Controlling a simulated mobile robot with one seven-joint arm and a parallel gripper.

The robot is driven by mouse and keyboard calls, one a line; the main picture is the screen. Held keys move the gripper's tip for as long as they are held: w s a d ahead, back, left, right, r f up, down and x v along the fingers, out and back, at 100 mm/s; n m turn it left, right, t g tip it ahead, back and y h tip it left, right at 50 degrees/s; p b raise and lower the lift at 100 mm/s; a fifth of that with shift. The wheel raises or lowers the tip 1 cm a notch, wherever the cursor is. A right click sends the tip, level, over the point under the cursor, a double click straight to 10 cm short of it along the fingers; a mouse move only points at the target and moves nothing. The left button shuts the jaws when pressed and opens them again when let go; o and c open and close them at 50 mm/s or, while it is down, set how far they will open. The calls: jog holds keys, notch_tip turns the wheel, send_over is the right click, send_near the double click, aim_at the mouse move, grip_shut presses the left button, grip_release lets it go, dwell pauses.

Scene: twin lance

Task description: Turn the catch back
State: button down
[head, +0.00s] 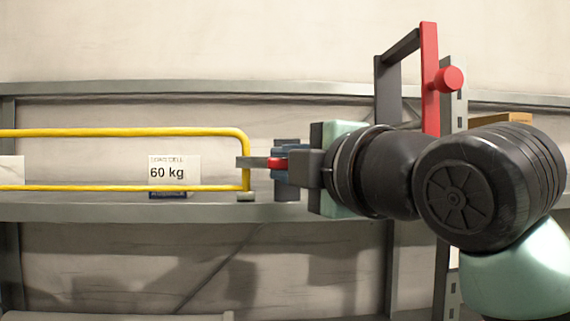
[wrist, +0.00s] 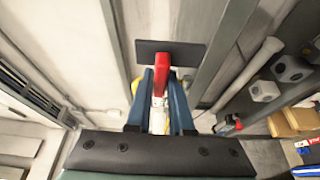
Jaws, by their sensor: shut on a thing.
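The catch has a dark grey plate (head: 250,162) and a short red handle (head: 274,163), at the right end of a yellow rail (head: 125,132). In the wrist view the red handle (wrist: 162,72) runs up to the dark plate (wrist: 182,47), which lies crosswise. My gripper (head: 287,164) reaches in from the right, level with the catch. Its blue fingers (wrist: 161,92) are shut on the red handle, one on each side. The fingers hide part of the handle. The plate's tip overlaps the rail's end in the head view; whether they touch, I cannot tell.
A white label reading "60 kg" (head: 174,171) sits behind the rail on a grey shelf beam (head: 120,212). A red lever with a round knob (head: 450,79) stands upright at the right, behind my arm. Cardboard boxes (wrist: 290,122) show at the right of the wrist view.

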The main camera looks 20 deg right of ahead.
jog(key=shift+d+r, duration=0.1)
dwell(0.3)
jog(key=c, duration=1.2)
grip_release()
jog(key=o, duration=0.4)
jog(key=shift+w+d, duration=0.1)
jog(key=shift+w, duration=0.1)
jog(key=shift+c, duration=0.2)
jog(key=shift+s+a, duration=0.15)
jog(key=shift+a, duration=0.05)
